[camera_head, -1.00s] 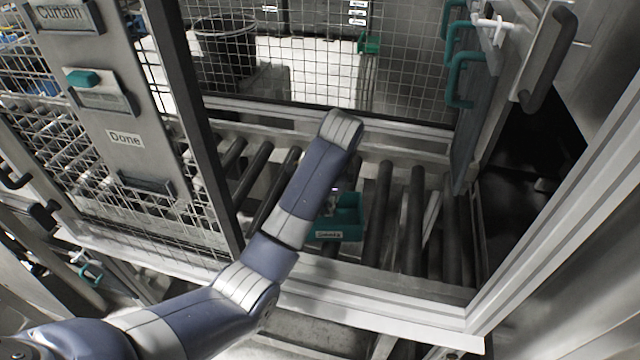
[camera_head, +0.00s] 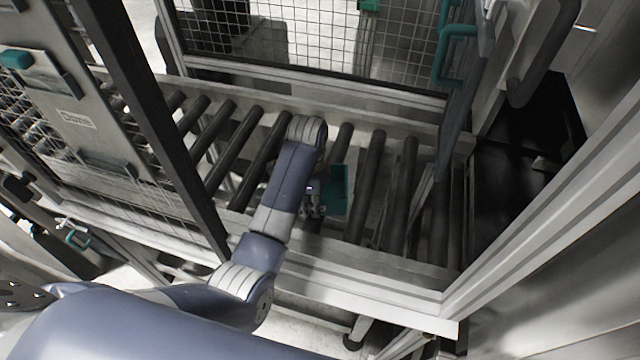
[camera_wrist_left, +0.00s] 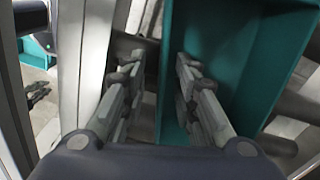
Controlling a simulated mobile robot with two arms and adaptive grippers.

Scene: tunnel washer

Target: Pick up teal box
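The teal box (camera_head: 336,190) sits on the roller conveyor inside the washer bay, partly hidden by my left arm. My left gripper (camera_head: 314,208) is low at the box's left side. In the left wrist view the gripper (camera_wrist_left: 160,62) is open, with its two fingers apart. The box (camera_wrist_left: 265,55) fills the right part of that view. One side wall of the box lies between the fingers, with the right finger over the box's inside and the left finger outside. I cannot tell whether either finger touches the wall. My right gripper is not in view.
Dark rollers (camera_head: 366,185) run on both sides of the box. A pale front frame rail (camera_head: 360,292) crosses below my arm. A mesh panel (camera_head: 300,40) stands behind, and an open door with a teal handle (camera_head: 455,45) is at right. A dark post (camera_head: 160,125) stands left.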

